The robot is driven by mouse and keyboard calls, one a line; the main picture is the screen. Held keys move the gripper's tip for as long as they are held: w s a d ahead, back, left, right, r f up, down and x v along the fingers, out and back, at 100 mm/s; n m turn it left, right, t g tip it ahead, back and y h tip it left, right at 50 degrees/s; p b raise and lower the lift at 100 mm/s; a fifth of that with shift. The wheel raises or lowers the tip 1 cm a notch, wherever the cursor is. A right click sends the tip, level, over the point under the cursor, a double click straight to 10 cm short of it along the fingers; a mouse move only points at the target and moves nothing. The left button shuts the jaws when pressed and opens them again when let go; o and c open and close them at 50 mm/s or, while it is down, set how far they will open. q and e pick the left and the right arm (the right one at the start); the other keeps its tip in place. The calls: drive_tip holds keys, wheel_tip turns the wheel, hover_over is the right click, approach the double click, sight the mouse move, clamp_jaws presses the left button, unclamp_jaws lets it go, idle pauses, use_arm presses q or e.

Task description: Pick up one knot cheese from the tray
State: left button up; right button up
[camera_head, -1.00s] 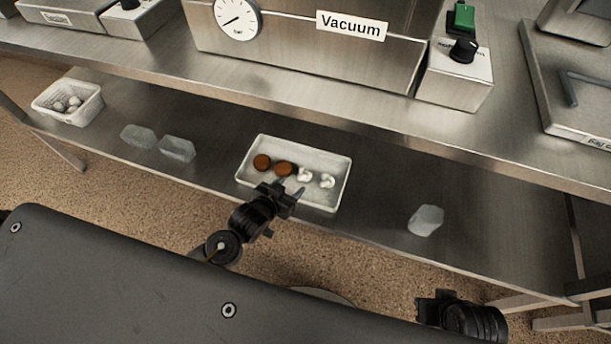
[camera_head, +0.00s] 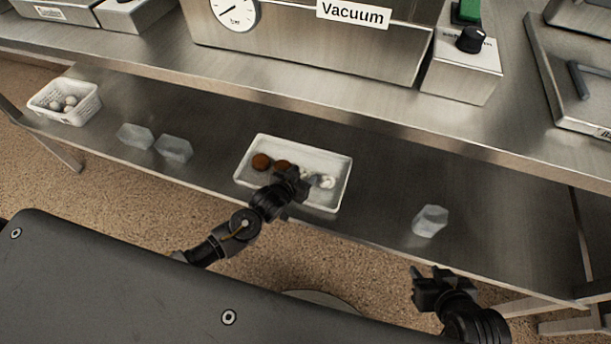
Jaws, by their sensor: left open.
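A white tray (camera_head: 341,190) stands on the lower steel shelf. It holds two brown round pieces, one of them (camera_head: 261,161) at the left, and white knot cheeses (camera_head: 327,181) at the right. My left gripper (camera_head: 302,178) is over the tray, open, with its fingers at the white cheeses. It partly hides one cheese and one brown piece. I cannot tell whether the fingers touch a cheese. My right gripper (camera_head: 419,278) is off the shelf's front edge at the lower right, away from the tray, and nothing shows in it.
A white perforated basket (camera_head: 65,103) with several white balls stands at the shelf's far left. Clear bags lie left (camera_head: 174,148) and right (camera_head: 430,221) of the tray. The upper steel counter (camera_head: 300,88), with a vacuum machine (camera_head: 310,45), overhangs the shelf behind the tray.

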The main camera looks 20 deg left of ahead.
sight(302, 175)
use_arm(q)
drive_tip(key=c, duration=0.7)
drive_tip(key=shift+c, duration=0.2)
drive_tip(key=shift+r, duration=0.1)
